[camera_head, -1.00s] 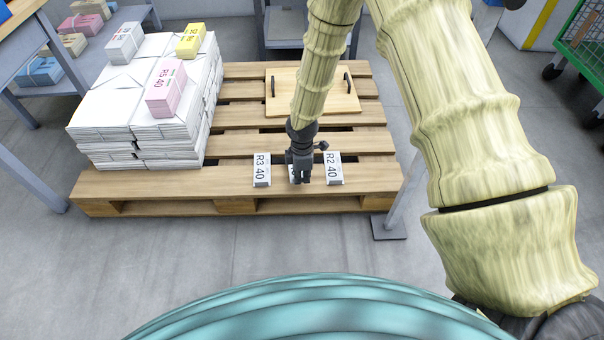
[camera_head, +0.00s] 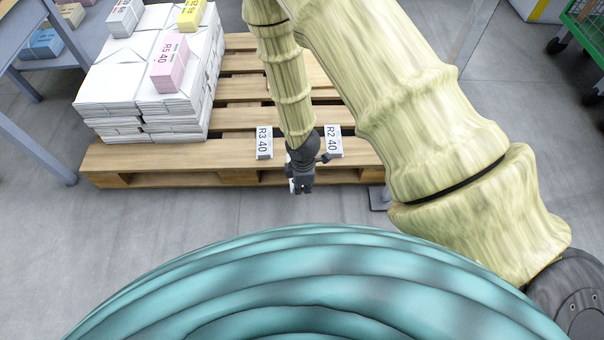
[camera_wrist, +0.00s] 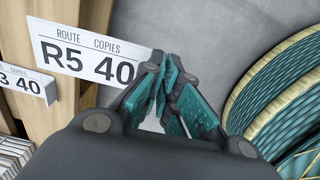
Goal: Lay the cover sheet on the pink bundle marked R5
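The pink bundle marked R5 40 (camera_head: 170,77) lies on top of the white newspaper stacks at the left of the pallet. My gripper (camera_head: 301,188) is in front of the pallet's front edge, well to the right of and nearer than the pink bundle. In the wrist view its fingers (camera_wrist: 160,95) are closed together on the right edge of a white cover sheet (camera_wrist: 85,62) printed ROUTE COPIES R5 40. In the head view only a white sliver of that sheet shows beside the fingers.
Cover sheets R3 40 (camera_head: 264,143) and R2 40 (camera_head: 333,141) remain on the wooden pallet (camera_head: 200,157). A yellow bundle (camera_head: 192,16) and a white bundle (camera_head: 122,17) also lie on the newspaper stacks (camera_head: 115,85). A grey table leg (camera_head: 40,140) stands left; a green cart is at right.

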